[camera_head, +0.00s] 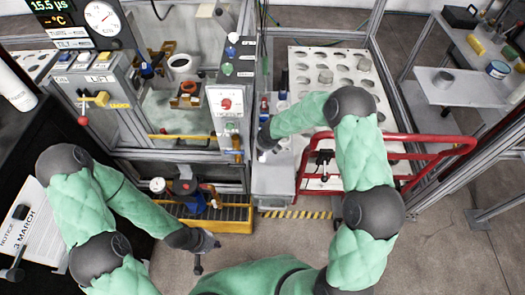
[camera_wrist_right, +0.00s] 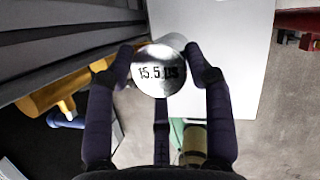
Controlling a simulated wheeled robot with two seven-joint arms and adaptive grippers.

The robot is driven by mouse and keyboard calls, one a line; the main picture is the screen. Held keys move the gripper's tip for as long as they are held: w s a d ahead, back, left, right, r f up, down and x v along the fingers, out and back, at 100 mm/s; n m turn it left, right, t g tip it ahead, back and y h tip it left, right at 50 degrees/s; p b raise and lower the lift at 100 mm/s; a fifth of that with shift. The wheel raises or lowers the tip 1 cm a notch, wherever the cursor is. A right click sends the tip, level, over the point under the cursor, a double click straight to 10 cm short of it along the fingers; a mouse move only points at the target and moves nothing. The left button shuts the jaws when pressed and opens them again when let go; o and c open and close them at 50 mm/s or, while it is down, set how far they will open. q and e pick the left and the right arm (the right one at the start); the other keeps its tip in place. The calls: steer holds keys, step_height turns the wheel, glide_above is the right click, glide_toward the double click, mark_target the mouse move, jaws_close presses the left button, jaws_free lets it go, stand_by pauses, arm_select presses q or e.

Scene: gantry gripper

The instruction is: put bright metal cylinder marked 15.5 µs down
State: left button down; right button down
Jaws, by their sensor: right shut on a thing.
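The bright metal cylinder (camera_wrist_right: 158,71), with "15.5 µs" on its round end face, is between the two fingers of my right gripper (camera_wrist_right: 160,75) in the right wrist view. The fingers touch it on both sides. In the head view my right gripper (camera_head: 266,146) is by the grey box beside the gantry frame; I cannot make out the cylinder there. My left gripper (camera_head: 202,250) hangs low over the floor, apart from other things. Its fingers are too small to tell open from shut.
A pale flat surface (camera_wrist_right: 220,50) lies beyond and right of the cylinder in the wrist view. The head view shows a grey box (camera_head: 272,182), a red rail (camera_head: 430,139), a white plate with holes (camera_head: 305,62), a yellow tray (camera_head: 222,226) and a side shelf (camera_head: 462,91).

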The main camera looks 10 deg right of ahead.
steer(key=shift+w+d+f, duration=0.1)
steer(key=shift+w+f, duration=0.1)
steer(key=shift+f+b, duration=1.05)
steer(key=shift+f, duration=0.45)
steer(key=shift+f, duration=0.15)
steer(key=shift+c, duration=2.3)
jaws_free()
